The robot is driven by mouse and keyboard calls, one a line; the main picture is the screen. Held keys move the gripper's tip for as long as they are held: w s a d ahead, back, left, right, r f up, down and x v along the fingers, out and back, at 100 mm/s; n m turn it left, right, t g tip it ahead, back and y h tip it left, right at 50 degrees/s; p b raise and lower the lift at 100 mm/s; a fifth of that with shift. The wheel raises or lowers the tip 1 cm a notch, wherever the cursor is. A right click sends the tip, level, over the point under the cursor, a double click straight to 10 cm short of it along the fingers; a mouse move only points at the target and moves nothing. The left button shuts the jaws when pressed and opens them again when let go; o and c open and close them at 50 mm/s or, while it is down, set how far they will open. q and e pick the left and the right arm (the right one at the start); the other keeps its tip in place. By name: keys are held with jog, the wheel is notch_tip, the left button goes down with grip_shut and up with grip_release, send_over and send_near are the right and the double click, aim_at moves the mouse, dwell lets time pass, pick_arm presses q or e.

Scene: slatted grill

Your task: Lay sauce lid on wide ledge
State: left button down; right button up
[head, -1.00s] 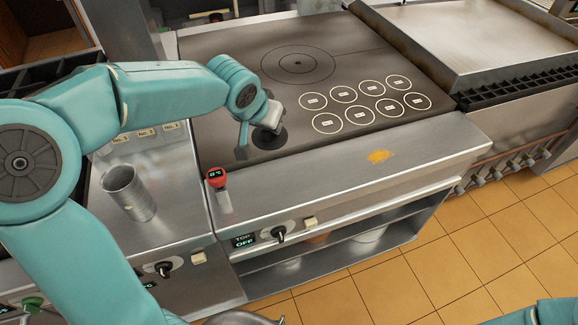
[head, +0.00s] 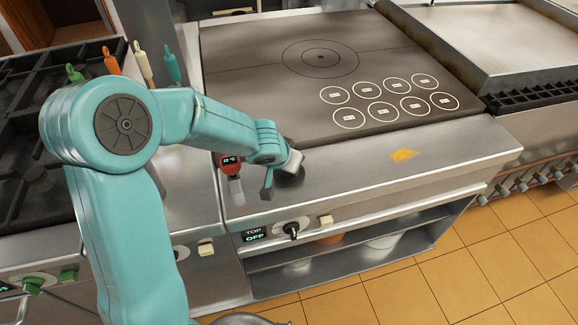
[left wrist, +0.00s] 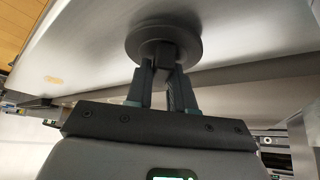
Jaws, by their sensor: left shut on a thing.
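The sauce lid (head: 290,180) is a dark round disc, partly hidden by my left gripper (head: 278,172) in the head view. That gripper is shut on the lid's knob; the left wrist view shows both fingers (left wrist: 167,88) on the knob below the round lid (left wrist: 150,36). The lid is over the left part of the wide ledge (head: 350,174), the bare steel strip in front of the cooktop. The ledge's steel surface (left wrist: 85,70) also fills much of the left wrist view. I cannot tell whether lid and ledge touch. My right gripper is not in view.
The dark cooktop (head: 260,90) with marked circles lies behind. An orange stain (head: 404,154) marks the ledge to the right, which is otherwise clear.

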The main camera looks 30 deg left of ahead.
pick_arm(q)
jog(key=shift+s+r, duration=0.1)
jog(key=shift+s, duration=0.05)
jog(key=shift+f, duration=0.2)
jog(key=c, duration=1)
grip_release()
jog(key=shift+r, duration=0.1)
jog(key=shift+r, duration=0.3)
jog(key=p+v, duration=0.2)
jog(key=v, duration=0.9)
jog(key=shift+s+d+r+p, duration=0.1)
jog(key=shift+s+r+p, duration=0.05)
jog(key=shift+r+p, duration=0.15)
